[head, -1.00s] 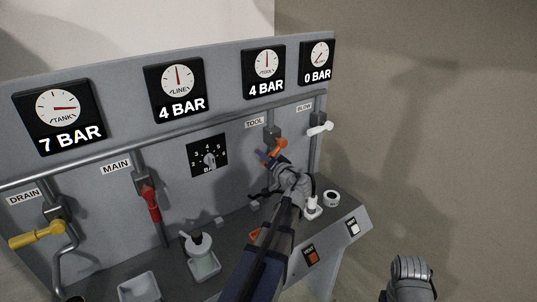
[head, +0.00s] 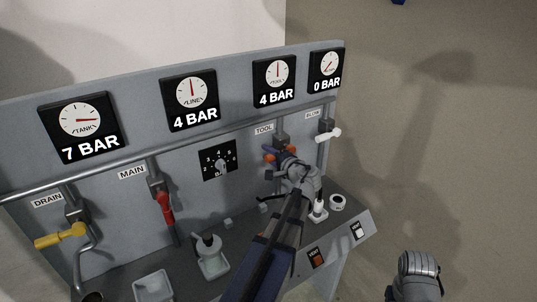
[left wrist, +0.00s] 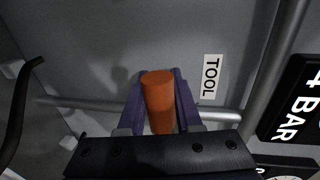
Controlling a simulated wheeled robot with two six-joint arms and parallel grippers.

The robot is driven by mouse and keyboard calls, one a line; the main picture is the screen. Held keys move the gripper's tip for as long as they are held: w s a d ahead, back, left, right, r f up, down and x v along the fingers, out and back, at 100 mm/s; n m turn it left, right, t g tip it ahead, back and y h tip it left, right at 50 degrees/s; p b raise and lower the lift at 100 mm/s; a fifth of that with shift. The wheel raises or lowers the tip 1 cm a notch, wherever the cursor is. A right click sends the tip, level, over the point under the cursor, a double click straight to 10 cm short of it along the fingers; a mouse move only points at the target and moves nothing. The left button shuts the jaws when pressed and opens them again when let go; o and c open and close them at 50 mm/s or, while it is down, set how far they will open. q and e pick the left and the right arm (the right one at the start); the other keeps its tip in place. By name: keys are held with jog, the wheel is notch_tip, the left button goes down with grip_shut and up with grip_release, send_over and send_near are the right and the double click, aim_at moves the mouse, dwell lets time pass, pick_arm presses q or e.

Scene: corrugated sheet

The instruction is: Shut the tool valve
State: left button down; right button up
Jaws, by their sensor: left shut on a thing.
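The tool valve (head: 282,139) sits on the panel's pipe beside the TOOL label (head: 264,129). Its orange handle (head: 291,149) is partly hidden by my left gripper (head: 270,154). In the left wrist view the orange handle (left wrist: 158,100) stands between the two purple fingers of my left gripper (left wrist: 160,100), which is shut on it. The gauge above the valve (head: 274,80) reads 4 BAR. A grey part of my right arm shows at the lower right, but its fingers do not show.
The red main valve handle (head: 165,207) and yellow drain handle (head: 60,235) are to the left. The white blow handle (head: 328,134) is close on the right, its gauge (head: 326,70) at 0 BAR.

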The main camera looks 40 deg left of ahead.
pick_arm(q)
jog(key=shift+r, duration=0.15)
dwell(0.4)
jog(key=c, duration=0.6)
grip_release()
jog(key=p+v, duration=0.1)
jog(key=v, duration=0.6)
jog(key=shift+d+p, duration=0.3)
jog(key=shift+d, duration=0.1)
jog(key=shift+s+d, duration=0.1)
jog(key=s+d+f+g+h, duration=0.1)
jog(key=s+d+f+h, duration=0.1)
jog(key=d+f, duration=0.3)
jog(key=s+d+f+n+g+h, duration=0.1)
jog(key=s+d+f+h, duration=0.2)
jog(key=d, duration=0.3)
jog(key=s+d+f+g+h, duration=0.1)
jog(key=s+d+f+h, duration=0.1)
jog(key=d+f, duration=0.3)
jog(key=s+d+f+g+h, duration=0.1)
jog(key=s+d+f+h, duration=0.1)
jog(key=s+d, duration=0.3)
jog(key=s+d+f+g+h, duration=0.2)
jog(key=s+d+h, duration=0.2)
jog(key=d, duration=0.9)
jog(key=shift+s+f, duration=0.25)
jog(key=shift+s, duration=0.8)
